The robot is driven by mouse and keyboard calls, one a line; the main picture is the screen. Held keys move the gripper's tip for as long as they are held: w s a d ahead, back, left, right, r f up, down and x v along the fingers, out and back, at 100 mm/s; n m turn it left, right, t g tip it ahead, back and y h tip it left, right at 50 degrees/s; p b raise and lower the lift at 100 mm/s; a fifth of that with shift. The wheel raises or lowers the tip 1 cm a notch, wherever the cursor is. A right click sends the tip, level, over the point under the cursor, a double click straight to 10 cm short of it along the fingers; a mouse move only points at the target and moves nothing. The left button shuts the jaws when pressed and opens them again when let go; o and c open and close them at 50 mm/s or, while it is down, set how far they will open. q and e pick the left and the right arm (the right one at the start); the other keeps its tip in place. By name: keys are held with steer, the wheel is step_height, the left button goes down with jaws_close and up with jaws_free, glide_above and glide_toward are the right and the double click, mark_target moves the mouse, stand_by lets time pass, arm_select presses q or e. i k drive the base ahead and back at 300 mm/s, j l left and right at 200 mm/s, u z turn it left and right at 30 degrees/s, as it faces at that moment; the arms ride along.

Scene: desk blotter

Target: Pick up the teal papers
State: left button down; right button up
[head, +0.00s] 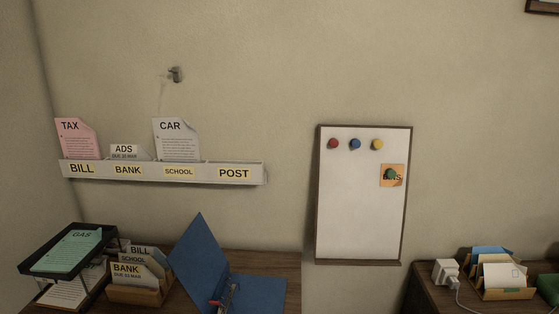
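The teal papers (68,251), with "GAS" printed at the top, lie in the upper tier of a black letter tray (108,235) at the lower left. The tray stands on the left desk. Nothing covers the visible face of the teal papers. Neither of my grippers shows in the head view.
White papers (62,294) lie in the tray's lower tier. A sorter (150,296) with BANK, SCHOOL and BILL papers stands right of the tray, beside an open blue binder (203,262). A labelled wall rack (206,180) hangs above. A whiteboard (350,210) hangs to the right.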

mark_target(62, 259)
steer(key=u, duration=1.4)
